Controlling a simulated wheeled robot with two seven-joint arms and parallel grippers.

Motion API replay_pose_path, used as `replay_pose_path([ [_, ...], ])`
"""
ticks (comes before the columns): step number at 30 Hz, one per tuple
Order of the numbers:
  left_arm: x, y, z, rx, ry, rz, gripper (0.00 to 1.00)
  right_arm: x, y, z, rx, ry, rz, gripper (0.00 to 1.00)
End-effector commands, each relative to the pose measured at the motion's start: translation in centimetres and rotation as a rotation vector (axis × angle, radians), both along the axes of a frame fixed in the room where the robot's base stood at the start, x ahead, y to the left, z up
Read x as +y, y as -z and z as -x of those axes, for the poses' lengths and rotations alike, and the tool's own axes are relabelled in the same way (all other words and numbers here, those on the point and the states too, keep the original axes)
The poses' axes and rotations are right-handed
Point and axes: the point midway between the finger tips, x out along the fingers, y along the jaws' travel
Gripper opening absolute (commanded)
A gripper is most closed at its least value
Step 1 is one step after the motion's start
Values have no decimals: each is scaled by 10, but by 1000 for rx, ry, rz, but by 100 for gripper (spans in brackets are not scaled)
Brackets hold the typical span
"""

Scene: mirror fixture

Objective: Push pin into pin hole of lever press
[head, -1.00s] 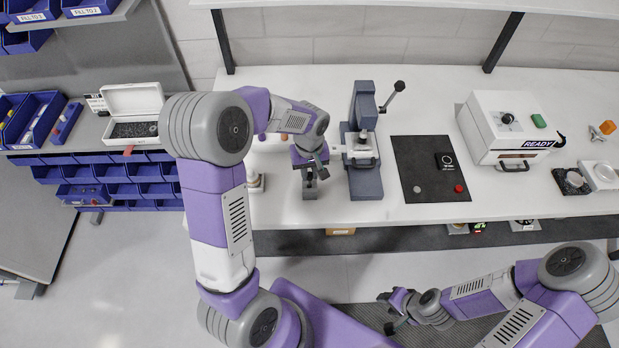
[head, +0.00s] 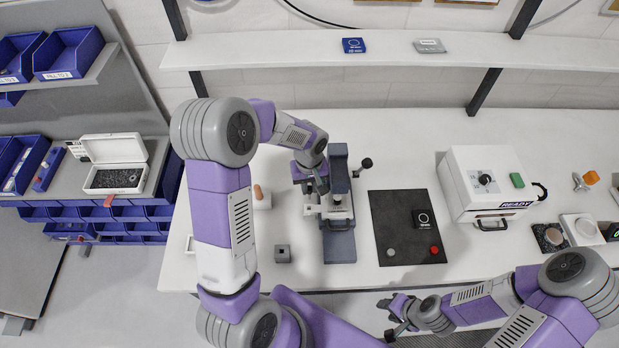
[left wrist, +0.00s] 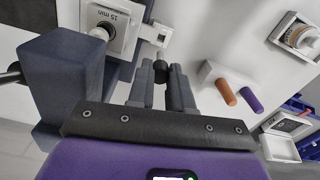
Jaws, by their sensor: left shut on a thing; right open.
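The lever press (head: 340,248) is dark blue-grey, with a black-knobbed lever at its right side and a white fixture (head: 337,208) on it. My left gripper (head: 313,190) is at the press's left side, beside the white fixture. In the left wrist view my left gripper (left wrist: 162,72) is shut on a small dark pin (left wrist: 161,57), mostly hidden between the fingertips. The white fixture (left wrist: 116,30) with "15 min" lettering is close by, up and left of the pin. The pin hole cannot be made out. My right gripper (head: 390,312) is open and empty in front of the table.
A small grey block (head: 283,254) stands left of the press. A dark mat (head: 396,210) with buttons and a white READY box (head: 487,190) are to the right. A shelf (head: 400,48) runs along the back.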

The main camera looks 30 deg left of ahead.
Motion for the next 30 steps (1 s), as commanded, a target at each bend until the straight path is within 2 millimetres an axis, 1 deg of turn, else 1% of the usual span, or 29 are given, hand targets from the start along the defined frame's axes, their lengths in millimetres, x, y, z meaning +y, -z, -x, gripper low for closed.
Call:
replay_pose_path([
  [11,0,1,0,1,0,1,0,0,0,1,2,0,0,43],
  [16,0,3,0,0,0,0,0,0,5,1,1,1,0,43],
  [20,0,14,1,1,0,0,0,0,15,0,1,1,0,43],
  [30,0,48,1,2,0,1,0,0,48,1,1,1,0,43],
])
